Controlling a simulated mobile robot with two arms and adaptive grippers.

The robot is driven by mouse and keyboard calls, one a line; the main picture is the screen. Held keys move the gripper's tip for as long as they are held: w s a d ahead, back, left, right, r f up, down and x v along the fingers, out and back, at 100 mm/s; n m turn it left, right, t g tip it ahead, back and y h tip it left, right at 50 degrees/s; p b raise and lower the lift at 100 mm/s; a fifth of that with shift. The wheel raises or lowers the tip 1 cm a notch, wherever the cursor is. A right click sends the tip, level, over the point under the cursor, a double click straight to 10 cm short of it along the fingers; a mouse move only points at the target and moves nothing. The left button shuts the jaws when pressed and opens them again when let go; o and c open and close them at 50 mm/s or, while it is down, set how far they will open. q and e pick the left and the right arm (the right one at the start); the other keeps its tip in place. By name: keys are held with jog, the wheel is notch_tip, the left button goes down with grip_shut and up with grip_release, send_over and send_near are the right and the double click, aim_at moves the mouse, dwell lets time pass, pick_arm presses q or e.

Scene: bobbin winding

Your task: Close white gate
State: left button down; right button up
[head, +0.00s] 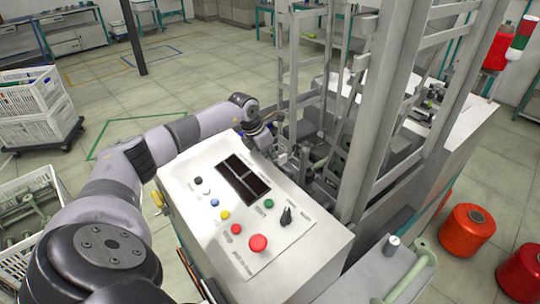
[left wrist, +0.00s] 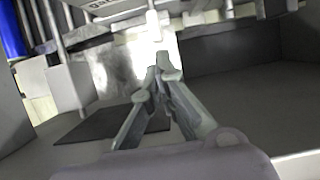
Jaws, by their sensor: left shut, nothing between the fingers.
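Tall pale metal framework with cross rungs stands over the machine in the head view; its left section (head: 283,62) looks like the white gate, though I cannot tell for sure where the gate ends and the fixed frame begins. My left gripper (head: 270,122) is beside the lower part of that section, past the far edge of the control panel. In the left wrist view its fingers (left wrist: 158,74) meet at the tips with nothing between them. A white upright piece (left wrist: 153,26) is just beyond the tips; contact cannot be told. My right gripper is not in view.
White crates (head: 30,115) stand at the left. Red and orange bobbins (head: 467,231) are on the floor at the right. A blue part (left wrist: 11,32) shows in the wrist view.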

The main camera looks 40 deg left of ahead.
aim_at(279, 158)
pick_arm(q)
jog(key=shift+x, duration=0.8)
jog(key=shift+w+d+r+b, duration=0.1)
jog(key=shift+w+b, duration=0.4)
jog(key=shift+w, duration=0.1)
jog(key=shift+w+d+b, duration=0.15)
jog(key=shift+w+b, duration=0.35)
jog(key=shift+w, duration=0.25)
